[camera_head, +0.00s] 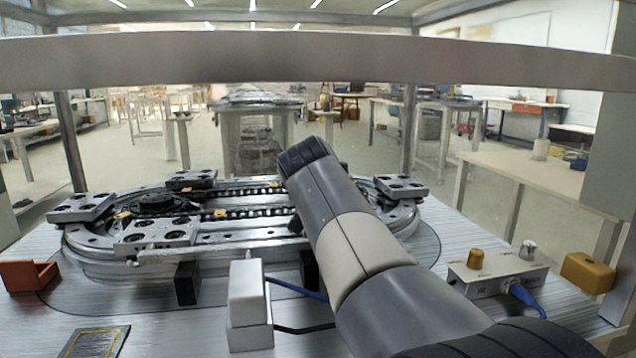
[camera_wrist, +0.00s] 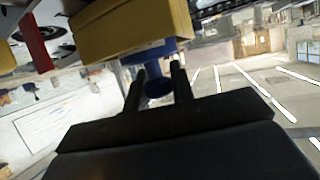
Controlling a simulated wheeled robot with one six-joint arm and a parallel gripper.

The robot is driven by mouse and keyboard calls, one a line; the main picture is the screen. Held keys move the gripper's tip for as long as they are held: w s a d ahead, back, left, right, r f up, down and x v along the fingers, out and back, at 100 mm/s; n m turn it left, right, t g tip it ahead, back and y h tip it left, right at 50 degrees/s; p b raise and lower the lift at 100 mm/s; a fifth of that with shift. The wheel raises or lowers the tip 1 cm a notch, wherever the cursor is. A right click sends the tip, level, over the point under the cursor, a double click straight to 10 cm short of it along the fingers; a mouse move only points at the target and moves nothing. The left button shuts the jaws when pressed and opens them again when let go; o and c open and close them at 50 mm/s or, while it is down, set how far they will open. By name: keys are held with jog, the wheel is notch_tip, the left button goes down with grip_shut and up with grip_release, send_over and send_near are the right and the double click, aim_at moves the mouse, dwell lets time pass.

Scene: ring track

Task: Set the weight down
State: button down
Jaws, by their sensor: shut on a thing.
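In the wrist view my gripper (camera_wrist: 158,84) is shut on a blue knob-like piece (camera_wrist: 158,87) with a wider blue collar. A yellow block (camera_wrist: 130,32) is right above the collar and looks joined to it; this appears to be the weight. The block's upper part is cut off by the picture edge. In the head view my arm reaches forward over the ring track (camera_head: 235,240). My gripper and the held piece are hidden there behind my wrist. I cannot tell how high the block is or whether it touches anything.
Flat carriages with dark round holes (camera_head: 155,235) sit on the track. A red-orange open holder (camera_head: 28,275) stands at left, a white box (camera_head: 249,295) in front. At right are a control box with knobs (camera_head: 500,272) and another yellow block (camera_head: 587,270). A frame bar (camera_head: 300,60) crosses above.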

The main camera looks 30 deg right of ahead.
jog(key=shift+f, duration=0.15)
jog(key=c, duration=1.2)
grip_release()
jog(key=shift+s+a+r, duration=0.2)
jog(key=shift+s+r, duration=0.1)
jog(key=shift+r, duration=0.05)
jog(key=p+v, duration=0.2)
jog(key=v, duration=0.9)
jog(key=shift+s+p, duration=0.2)
jog(key=shift+p, duration=0.15)
